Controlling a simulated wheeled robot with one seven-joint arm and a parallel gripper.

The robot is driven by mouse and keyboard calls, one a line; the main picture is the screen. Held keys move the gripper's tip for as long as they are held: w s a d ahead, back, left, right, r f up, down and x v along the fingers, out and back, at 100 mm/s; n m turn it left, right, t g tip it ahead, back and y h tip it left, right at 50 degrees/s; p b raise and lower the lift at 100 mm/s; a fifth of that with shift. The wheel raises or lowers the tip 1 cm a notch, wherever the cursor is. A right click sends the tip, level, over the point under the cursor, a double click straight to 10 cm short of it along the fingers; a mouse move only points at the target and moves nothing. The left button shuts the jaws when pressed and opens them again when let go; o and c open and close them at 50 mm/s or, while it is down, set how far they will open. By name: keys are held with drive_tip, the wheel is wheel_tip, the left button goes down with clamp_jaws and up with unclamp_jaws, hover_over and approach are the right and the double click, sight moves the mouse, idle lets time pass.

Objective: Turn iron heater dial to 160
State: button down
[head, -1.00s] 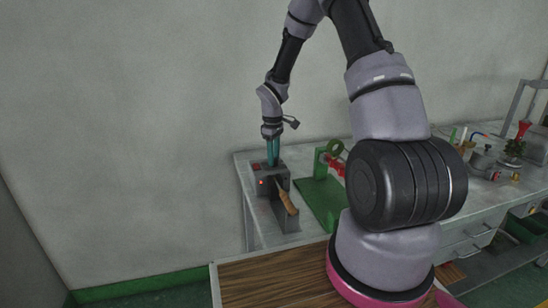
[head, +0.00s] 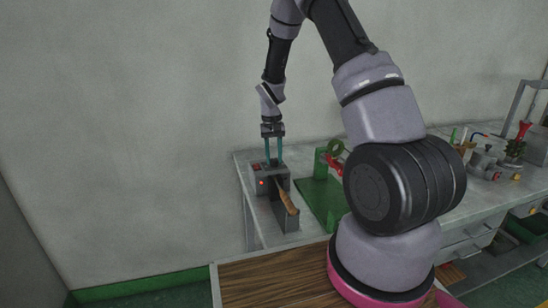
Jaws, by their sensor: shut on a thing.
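The iron heater (head: 281,188) is a small grey box at the left end of the workbench. A red switch (head: 256,167) is on its top and a small red light shows on its front. An iron with a wooden handle (head: 287,199) rests in the holder at its front. My gripper (head: 274,162) points straight down onto the top of the heater. Its two teal fingers show side by side, shut on the dial between their tips. The dial itself and its numbers are too small and hidden to read.
A green stand (head: 320,192) with a red-handled clamp is just right of the heater. Pots, tools and a small plant stand at the bench's (head: 300,237) far right. My arm's large links block the view of the bench's middle. A wall is close behind.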

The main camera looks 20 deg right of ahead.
sight(273, 159)
drive_tip(key=m, duration=0.5)
drive_tip(key=shift+w+m, duration=0.1)
drive_tip(key=shift+m, duration=0.3)
idle(0.4)
drive_tip(key=c, duration=0.5)
unclamp_jaws()
drive_tip(key=shift+r, duration=0.1)
drive_tip(key=r, duration=1)
drive_tip(key=shift+w+a+r, duration=0.15)
drive_tip(key=shift+a+r, duration=0.05)
drive_tip(key=shift+r, duration=0.15)
